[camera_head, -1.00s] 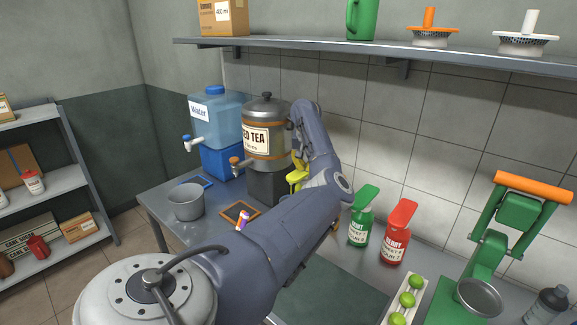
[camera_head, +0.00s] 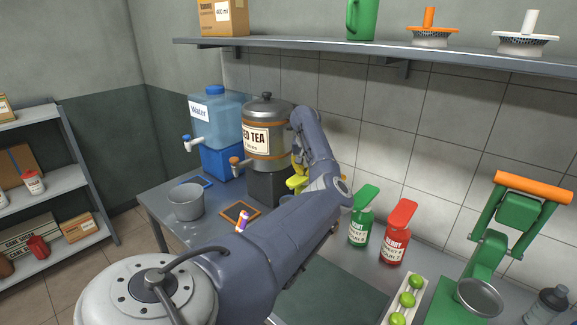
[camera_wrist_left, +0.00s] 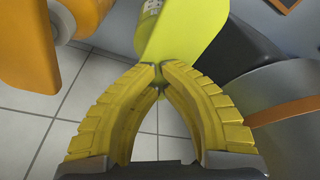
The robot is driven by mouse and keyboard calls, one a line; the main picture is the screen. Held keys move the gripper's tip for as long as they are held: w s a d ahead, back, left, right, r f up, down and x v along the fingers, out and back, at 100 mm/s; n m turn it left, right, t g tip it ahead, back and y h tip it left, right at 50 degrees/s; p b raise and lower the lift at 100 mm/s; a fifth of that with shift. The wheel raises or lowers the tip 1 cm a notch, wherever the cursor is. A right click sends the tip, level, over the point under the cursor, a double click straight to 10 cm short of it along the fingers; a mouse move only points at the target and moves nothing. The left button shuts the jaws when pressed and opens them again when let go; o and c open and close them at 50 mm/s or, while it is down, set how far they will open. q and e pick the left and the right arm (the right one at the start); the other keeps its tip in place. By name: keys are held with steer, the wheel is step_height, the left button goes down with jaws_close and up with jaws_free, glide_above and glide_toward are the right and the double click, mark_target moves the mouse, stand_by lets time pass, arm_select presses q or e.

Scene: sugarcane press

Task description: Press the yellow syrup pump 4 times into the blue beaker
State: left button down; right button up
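In the head view only a little of the gripper (camera_head: 297,160) shows above the pump. I cannot make out the blue beaker. My right gripper is not in view.
The tea dispenser (camera_head: 268,140) and water dispenser (camera_head: 216,118) stand behind. A grey metal pot (camera_head: 186,202) is at the left. Green (camera_head: 359,228) and red (camera_head: 394,246) pump bottles, limes (camera_head: 407,299) and a green press (camera_head: 517,210) are to the right.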

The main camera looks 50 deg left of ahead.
arm_select(q)
steer(key=shift+w+a+v, duration=0.15)
steer(key=shift+v, duration=0.8)
steer(key=shift+w+a+v, duration=0.1)
steer(key=shift+w+v, duration=0.05)
steer(key=shift+v, duration=0.75)
steer(key=shift+w+a+v, duration=0.15)
steer(key=shift+v, duration=0.8)
steer(key=shift+r, duration=0.1)
steer(key=shift+s+d+x, duration=0.15)
steer(key=shift+x, duration=0.8)
steer(key=shift+s+d+x, duration=0.1)
steer(key=shift+s+x, duration=0.05)
steer(key=shift+x, duration=0.8)
steer(key=shift+s+d+x, duration=0.15)
steer(key=shift+x, duration=0.8)
steer(key=shift+w+a+v, duration=0.15)
steer(key=shift+v, duration=0.75)
steer(key=shift+w+a+v, duration=0.1)
steer(key=shift+w+v, duration=0.05)
steer(key=shift+v, duration=0.75)
steer(key=shift+w+a+v, duration=0.15)
steer(key=shift+v, duration=0.8)
steer(key=shift+r, duration=0.1)
